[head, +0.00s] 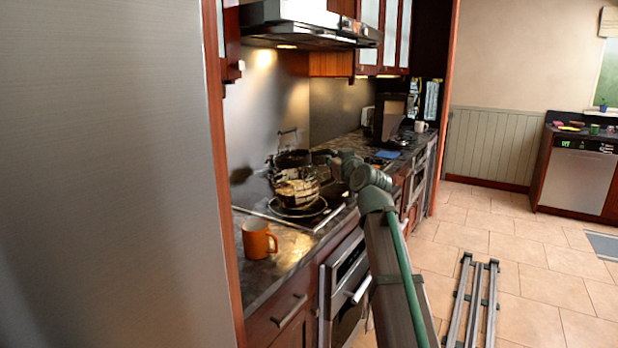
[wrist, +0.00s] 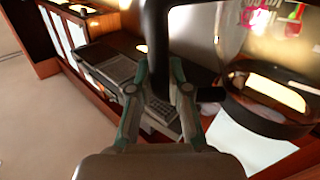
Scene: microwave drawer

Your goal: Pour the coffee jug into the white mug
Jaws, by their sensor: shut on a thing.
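My gripper (wrist: 158,92) is shut on the black handle (wrist: 155,38) of the coffee jug. In the wrist view the jug's clear glass (wrist: 228,30) and dark band (wrist: 262,122) show to the right of the fingers. In the head view the jug's dark rim (head: 292,158) is over the cooktop, at the end of my arm; its glass is hard to tell from the shiny things around it. I cannot tell how full it is. The white mug (head: 421,126) stands small at the far end of the counter, well away from the jug.
An orange mug (head: 257,238) stands on the near counter. A round dark pan or burner (head: 298,208) lies under the jug. A range hood (head: 305,28) hangs above. A dark open box-like appliance (head: 390,112) and a blue item (head: 386,154) are farther along the counter.

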